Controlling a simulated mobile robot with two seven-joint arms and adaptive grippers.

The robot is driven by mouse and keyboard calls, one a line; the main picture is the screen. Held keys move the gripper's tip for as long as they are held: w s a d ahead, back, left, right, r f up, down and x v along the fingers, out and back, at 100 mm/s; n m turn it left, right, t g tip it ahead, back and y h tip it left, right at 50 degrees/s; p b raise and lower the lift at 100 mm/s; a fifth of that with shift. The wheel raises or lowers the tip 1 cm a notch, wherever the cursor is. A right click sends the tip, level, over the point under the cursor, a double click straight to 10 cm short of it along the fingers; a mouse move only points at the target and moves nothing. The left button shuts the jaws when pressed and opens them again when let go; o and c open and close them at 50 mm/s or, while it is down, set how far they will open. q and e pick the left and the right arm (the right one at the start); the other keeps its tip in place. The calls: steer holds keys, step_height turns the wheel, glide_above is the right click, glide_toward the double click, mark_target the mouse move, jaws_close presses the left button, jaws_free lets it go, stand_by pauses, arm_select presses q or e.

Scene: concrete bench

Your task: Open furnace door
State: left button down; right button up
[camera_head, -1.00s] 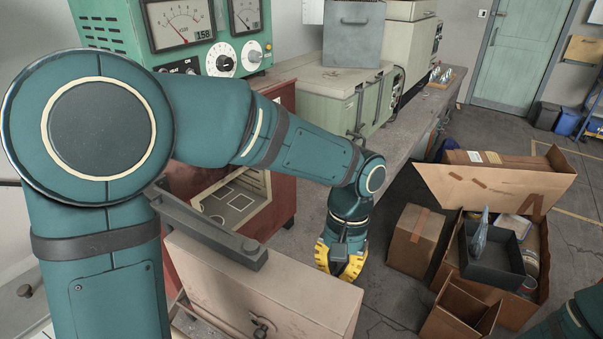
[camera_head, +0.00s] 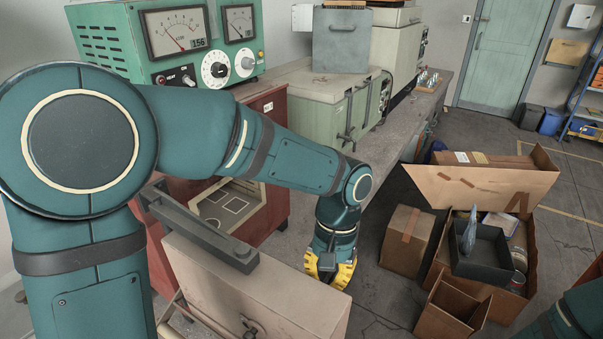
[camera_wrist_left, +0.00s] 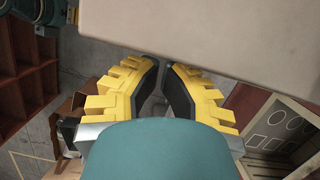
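The furnace is a red cabinet (camera_head: 285,215) on the left, partly behind my left arm. Its pale interior shows. The beige furnace door (camera_head: 265,290) stands swung out from the cabinet towards the camera, with a dark bar (camera_head: 205,235) along its top and a latch low on its face. My left gripper (camera_head: 330,278), with yellow fingers, is beyond the door's right end. In the left wrist view the fingers (camera_wrist_left: 163,72) are apart with nothing between them, and the door (camera_wrist_left: 230,30) is close to their tips. I cannot tell whether they touch. My right gripper is out of view.
A green meter unit (camera_head: 185,45) stands above the furnace. A bench (camera_head: 400,125) with grey-green equipment runs behind. Cardboard boxes (camera_head: 407,240) stand on the floor to the right, one holding a dark tray (camera_head: 480,255). Some floor lies clear between gripper and boxes.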

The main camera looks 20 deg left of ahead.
arm_select(q)
steer(key=v, duration=1.2)
